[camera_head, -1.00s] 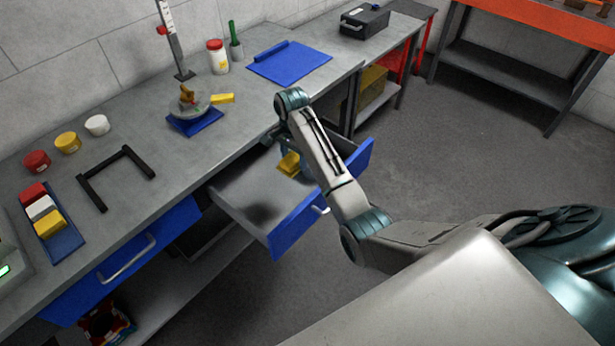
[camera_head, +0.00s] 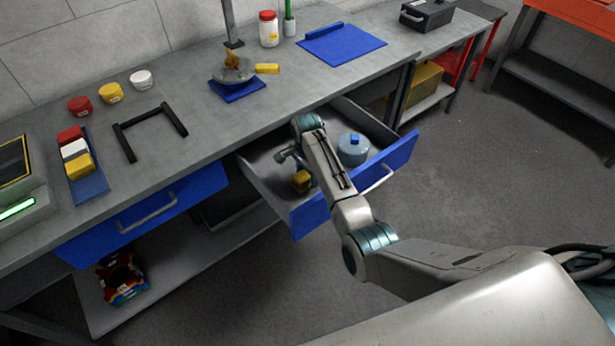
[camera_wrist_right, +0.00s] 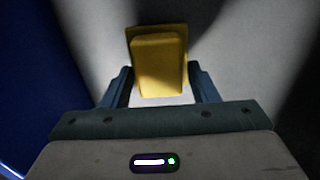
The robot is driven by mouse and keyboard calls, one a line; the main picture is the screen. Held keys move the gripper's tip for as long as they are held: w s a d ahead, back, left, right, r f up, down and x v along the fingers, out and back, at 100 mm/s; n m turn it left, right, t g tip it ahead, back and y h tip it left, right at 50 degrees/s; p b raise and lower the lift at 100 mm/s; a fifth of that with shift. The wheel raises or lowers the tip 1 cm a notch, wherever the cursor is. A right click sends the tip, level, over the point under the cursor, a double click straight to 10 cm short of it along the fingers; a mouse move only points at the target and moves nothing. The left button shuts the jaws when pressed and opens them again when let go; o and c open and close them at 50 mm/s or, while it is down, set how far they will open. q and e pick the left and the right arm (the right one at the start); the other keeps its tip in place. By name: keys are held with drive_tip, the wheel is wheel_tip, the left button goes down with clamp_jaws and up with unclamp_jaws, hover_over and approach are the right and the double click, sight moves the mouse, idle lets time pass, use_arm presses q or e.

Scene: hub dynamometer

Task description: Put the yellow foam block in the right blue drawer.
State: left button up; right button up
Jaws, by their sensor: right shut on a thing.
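The right blue drawer (camera_head: 306,218) is pulled open under the bench. My right gripper (camera_head: 299,172) reaches down into it from above. The yellow foam block (camera_head: 301,183) is between its fingers, low inside the drawer near the left part. In the right wrist view the block (camera_wrist_right: 158,66) sits between the two fingertips (camera_wrist_right: 159,76), and the gripper is shut on it. I cannot tell whether the block touches the drawer floor. My left gripper is not in view.
A blue-grey round object (camera_head: 353,150) with a blue knob sits in the drawer, right of my arm. The left blue drawer (camera_head: 140,215) is closed. A tray of coloured blocks (camera_head: 92,187), a black frame (camera_head: 150,132) and a scale stand on the bench.

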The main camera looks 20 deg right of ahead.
drive_tip(key=shift+f, duration=1.05)
drive_tip(key=shift+f, duration=0.1)
drive_tip(key=o, duration=1)
drive_tip(key=shift+c, duration=0.2)
wheel_tip(320, 180, up, 12)
drive_tip(key=shift+r, duration=0.15)
